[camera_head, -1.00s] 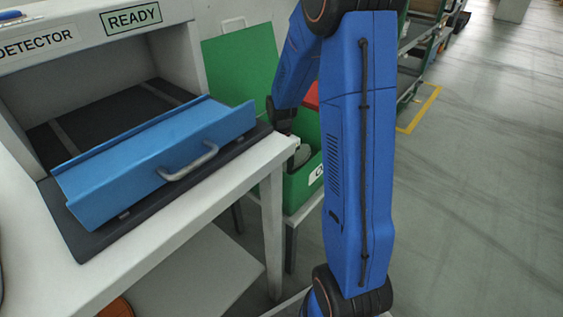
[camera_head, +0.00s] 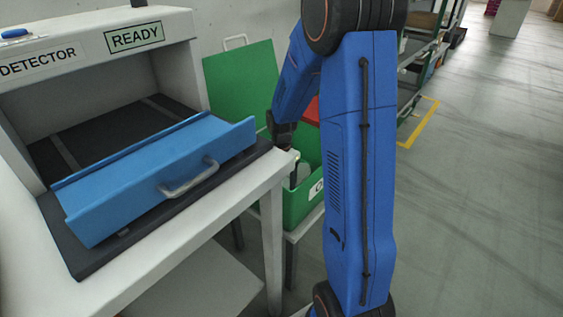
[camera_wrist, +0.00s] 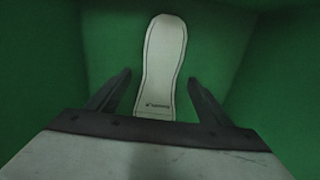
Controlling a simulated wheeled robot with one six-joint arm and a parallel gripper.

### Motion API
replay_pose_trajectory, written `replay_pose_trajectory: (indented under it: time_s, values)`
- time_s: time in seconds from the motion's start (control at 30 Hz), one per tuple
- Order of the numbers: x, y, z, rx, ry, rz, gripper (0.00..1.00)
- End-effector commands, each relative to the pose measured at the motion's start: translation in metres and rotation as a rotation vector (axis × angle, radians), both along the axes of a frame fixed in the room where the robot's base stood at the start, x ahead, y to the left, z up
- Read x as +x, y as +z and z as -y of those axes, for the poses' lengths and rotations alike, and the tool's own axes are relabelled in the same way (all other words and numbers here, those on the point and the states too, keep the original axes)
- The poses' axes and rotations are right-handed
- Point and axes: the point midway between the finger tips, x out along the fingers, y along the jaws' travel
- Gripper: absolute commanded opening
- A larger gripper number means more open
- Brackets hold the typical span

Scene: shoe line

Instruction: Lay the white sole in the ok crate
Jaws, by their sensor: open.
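The white sole (camera_wrist: 163,65) lies inside the green crate (camera_head: 302,207), toe end away from me in the wrist view. The crate's green walls (camera_wrist: 105,45) surround it there. My gripper (camera_wrist: 160,80) is open, with one dark finger on each side of the sole's heel end and a gap on both sides. In the head view my arm reaches down into the crate and hides much of it. A white label with a partly hidden "O" shows on the crate's front. The fingertips are hidden in the head view.
A raised green panel (camera_head: 240,82) stands behind the crate. A red container (camera_head: 312,110) shows beyond it. To the left, a detector marked READY (camera_head: 136,38) has a blue tray (camera_head: 150,175) with a handle on its dark bed. Open floor lies to the right.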

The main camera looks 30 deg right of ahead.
Motion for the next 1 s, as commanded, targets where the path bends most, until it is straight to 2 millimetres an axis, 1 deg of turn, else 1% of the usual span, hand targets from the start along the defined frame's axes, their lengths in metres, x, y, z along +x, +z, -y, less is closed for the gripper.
replay_pose_trajectory:
  time_s: [0.6,0.7,0.83,1.0]
  values:
    - [0.001,0.119,0.0,-0.001,0.0,0.005,0.73]
    - [0.001,0.136,0.0,-0.001,0.0,0.004,0.73]
    - [0.0,0.152,0.0,-0.001,0.0,0.004,0.73]
    - [0.0,0.162,0.0,0.0,0.0,0.002,0.73]
